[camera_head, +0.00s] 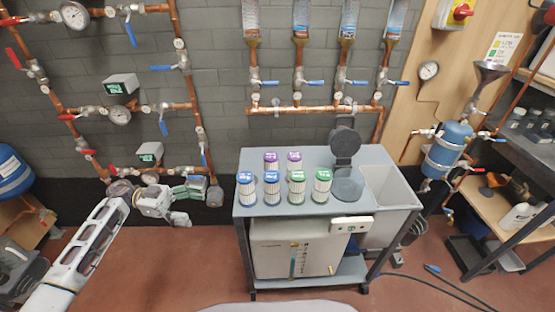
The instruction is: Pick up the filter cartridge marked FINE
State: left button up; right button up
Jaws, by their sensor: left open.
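Several filter cartridges stand upright in two rows on the grey cart top (221,207). Two have blue caps, a left blue cartridge (246,190) and a right blue cartridge (272,188). Two purple-capped ones stand behind, a left purple cartridge (270,163) and a right purple cartridge (294,163). Two green-capped ones, a left green cartridge (297,188) and a right green cartridge (322,186), stand to the right. The cap lettering is too small to read, so I cannot tell which is FINE. My left gripper (184,206) is open and empty, left of the cart and apart from it. My right gripper is not in view.
A black round-based stand (346,165) is on the cart right of the cartridges, beside a grey bin (390,190). A white box (297,246) sits on the lower shelf. Copper pipes (190,90) with valves run along the wall behind my left gripper. Open floor lies in front.

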aim_at(271, 158)
jog(key=i+l, duration=0.25)
jog(key=i, duration=0.15)
jog(key=i+l, duration=0.25)
jog(key=i, duration=0.15)
